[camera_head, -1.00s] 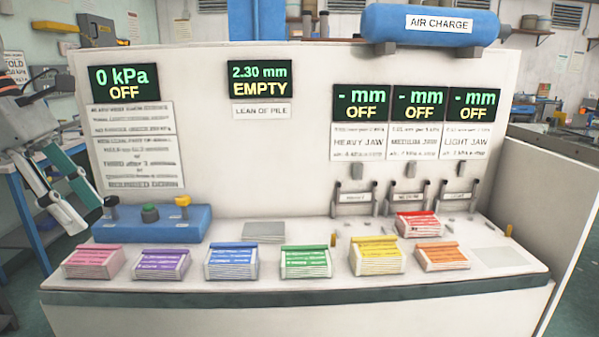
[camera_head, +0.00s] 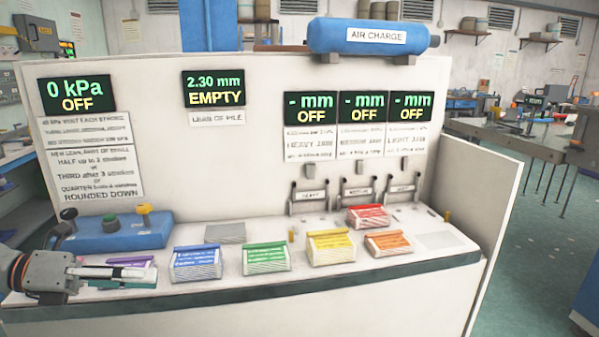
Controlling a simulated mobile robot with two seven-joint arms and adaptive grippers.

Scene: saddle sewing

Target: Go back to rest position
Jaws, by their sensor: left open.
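My left gripper (camera_head: 148,277) comes in at the lower left, in front of the workbench (camera_head: 330,283). It is open, its fingers lie nearly level and point right, and nothing shows between them. It overlaps the purple stack (camera_head: 138,261) in the picture and hides part of it; I cannot tell if they touch. The pink stack does not show. My right gripper is not in view.
Blue (camera_head: 196,263), green (camera_head: 266,258), yellow (camera_head: 331,247), orange (camera_head: 389,243) and red (camera_head: 368,216) stacks stand on the bench. A blue lever box (camera_head: 115,235) is behind the gripper. A side panel (camera_head: 480,220) bounds the right. Open floor (camera_head: 540,255) lies beyond.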

